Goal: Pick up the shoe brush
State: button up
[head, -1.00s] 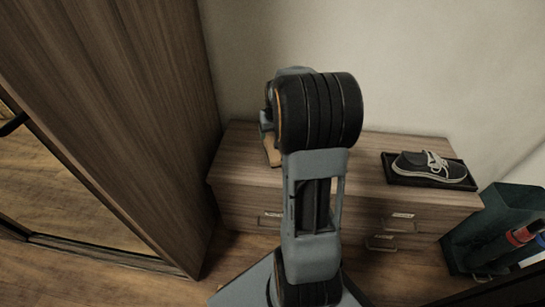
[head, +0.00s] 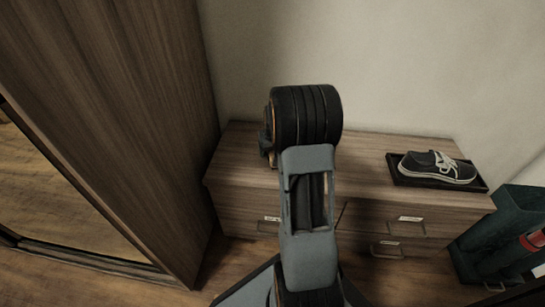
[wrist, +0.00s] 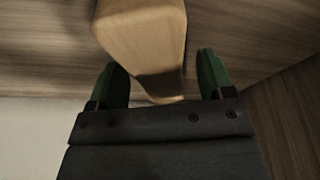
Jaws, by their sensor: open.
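The shoe brush (wrist: 145,35) shows in the wrist view as a pale wooden body at the top middle. Its narrower end reaches down between the fingers. My gripper (wrist: 160,78) is open, with one green fingertip on each side of that end; I cannot tell whether either touches it. In the head view my arm hides the gripper and nearly all of the brush on the left part of the wooden dresser (head: 238,160).
A dark sneaker (head: 437,167) sits in a black tray (head: 440,185) on the dresser's right side. A tall wooden wardrobe (head: 120,120) stands at the left. A dark green bin (head: 500,235) is on the floor at the right. The wall is close behind the dresser.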

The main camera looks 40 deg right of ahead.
jog(key=shift+x, duration=0.9)
jog(key=shift+r, duration=0.1)
jog(key=c, duration=1.1)
jog(key=shift+r, duration=0.5)
jog(key=p+v, duration=0.2)
jog(key=v, duration=0.1)
jog(key=shift+r, duration=0.3)
jog(key=s+r+p, duration=0.1)
jog(key=s+a+r, duration=0.1)
jog(key=r, duration=0.1)
jog(key=s+r+p, duration=0.1)
jog(key=r, duration=0.1)
jog(key=shift+s+a+p, duration=0.25)
jog(key=shift+a+p, duration=0.1)
jog(key=shift+s+a+r+p, duration=0.5)
jog(key=shift+s+a+r, duration=0.15)
jog(key=shift+s, duration=0.75)
jog(key=shift+s+a+r+p, duration=0.5)
jog(key=shift+s+a, duration=0.2)
jog(key=shift+s, duration=0.7)
jog(key=shift+s+a+r+p, duration=0.45)
jog(key=shift+s+a+r, duration=0.2)
jog(key=shift+s, duration=0.75)
